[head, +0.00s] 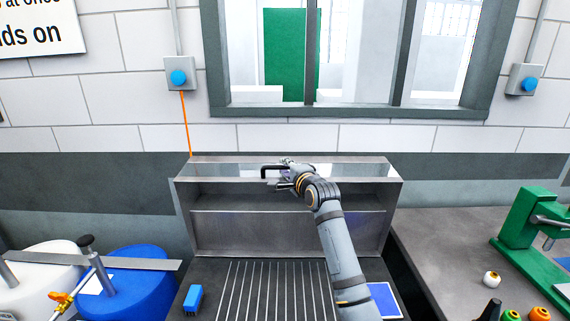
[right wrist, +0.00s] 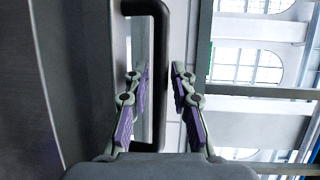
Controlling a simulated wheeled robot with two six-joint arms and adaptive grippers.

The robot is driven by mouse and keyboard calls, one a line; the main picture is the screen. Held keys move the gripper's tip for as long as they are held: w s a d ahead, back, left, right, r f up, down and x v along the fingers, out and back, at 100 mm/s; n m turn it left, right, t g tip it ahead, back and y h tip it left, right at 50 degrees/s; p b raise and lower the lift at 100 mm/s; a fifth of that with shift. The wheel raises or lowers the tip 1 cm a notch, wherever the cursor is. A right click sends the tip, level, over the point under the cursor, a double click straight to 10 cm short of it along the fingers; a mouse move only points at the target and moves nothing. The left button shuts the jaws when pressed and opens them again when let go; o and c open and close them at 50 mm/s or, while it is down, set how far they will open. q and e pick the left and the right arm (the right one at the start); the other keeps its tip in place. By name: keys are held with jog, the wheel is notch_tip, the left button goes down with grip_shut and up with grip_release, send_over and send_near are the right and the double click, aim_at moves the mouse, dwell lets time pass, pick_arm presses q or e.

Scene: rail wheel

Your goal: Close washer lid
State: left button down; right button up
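The washer lid (head: 225,230) is a grey metal hood standing raised at the back of the washer, its hollow inside facing me. The washer's slatted grate (head: 255,290) lies uncovered in front of it. A black bar handle (head: 264,171) sits at the lid's top edge; it also shows upright in the right wrist view (right wrist: 160,50). My right gripper (head: 278,179) is at the handle. In the right wrist view my right gripper's fingers (right wrist: 157,72) are open on either side of the handle bar, with visible gaps. My left gripper is not in view.
A small blue block (head: 193,299) lies left of the grate, and a blue drum (head: 145,285) stands further left. A blue-and-white item (head: 385,300) lies right of my forearm. A grey bench (head: 440,250) with a green press (head: 527,240) is at right.

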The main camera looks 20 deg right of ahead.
jog(key=shift+w+f, duration=0.1)
jog(key=shift+w, duration=0.25)
grip_shut()
